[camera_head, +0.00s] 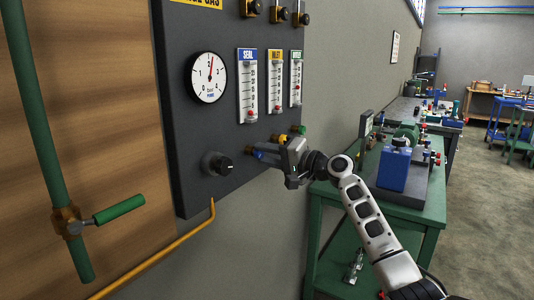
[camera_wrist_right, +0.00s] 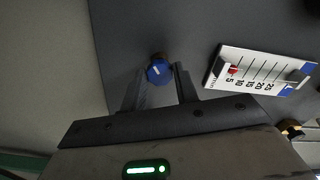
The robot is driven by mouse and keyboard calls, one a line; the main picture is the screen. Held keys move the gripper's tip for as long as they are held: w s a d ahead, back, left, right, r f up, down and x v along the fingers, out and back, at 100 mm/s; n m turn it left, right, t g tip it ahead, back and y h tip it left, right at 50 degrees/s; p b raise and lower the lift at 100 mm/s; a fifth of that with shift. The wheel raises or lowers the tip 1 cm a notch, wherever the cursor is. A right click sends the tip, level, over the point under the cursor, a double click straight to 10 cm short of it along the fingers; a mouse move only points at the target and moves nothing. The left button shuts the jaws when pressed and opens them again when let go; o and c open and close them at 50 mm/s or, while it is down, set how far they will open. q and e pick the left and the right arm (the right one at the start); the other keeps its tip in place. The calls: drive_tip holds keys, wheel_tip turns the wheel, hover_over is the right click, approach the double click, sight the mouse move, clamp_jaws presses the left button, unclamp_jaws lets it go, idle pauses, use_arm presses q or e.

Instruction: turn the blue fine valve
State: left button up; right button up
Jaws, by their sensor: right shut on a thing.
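The blue fine valve (camera_head: 257,154) is a small round knob on a brass stem, low on the dark panel under the SEAL flowmeter (camera_head: 247,86). In the wrist view, the blue knob (camera_wrist_right: 158,72) sits between the fingertips, with a white mark on its face. My right gripper (camera_head: 267,155) reaches in from the right and is shut on the knob; its fingers (camera_wrist_right: 158,86) show on both sides of it. The gripper hides part of the knob in the head view. My left gripper is not in view.
A yellow knob (camera_head: 278,138) and a green knob (camera_head: 300,130) sit close by, right of the gripper. A black knob (camera_head: 217,164) and a round gauge (camera_head: 209,77) are to the left. A green bench (camera_head: 428,213) with equipment stands right of the panel.

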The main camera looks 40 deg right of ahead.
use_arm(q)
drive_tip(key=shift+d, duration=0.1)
use_arm(e)
drive_tip(key=o, duration=1)
drive_tip(key=shift+s, duration=0.1)
drive_tip(key=shift+s+d+f, duration=0.1)
drive_tip(key=shift+s+d, duration=0.1)
drive_tip(key=shift+s, duration=0.1)
use_arm(q)
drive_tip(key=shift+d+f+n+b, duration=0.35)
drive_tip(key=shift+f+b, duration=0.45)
drive_tip(key=shift+b, duration=1.2)
use_arm(e)
drive_tip(key=shift+v, duration=7.55)
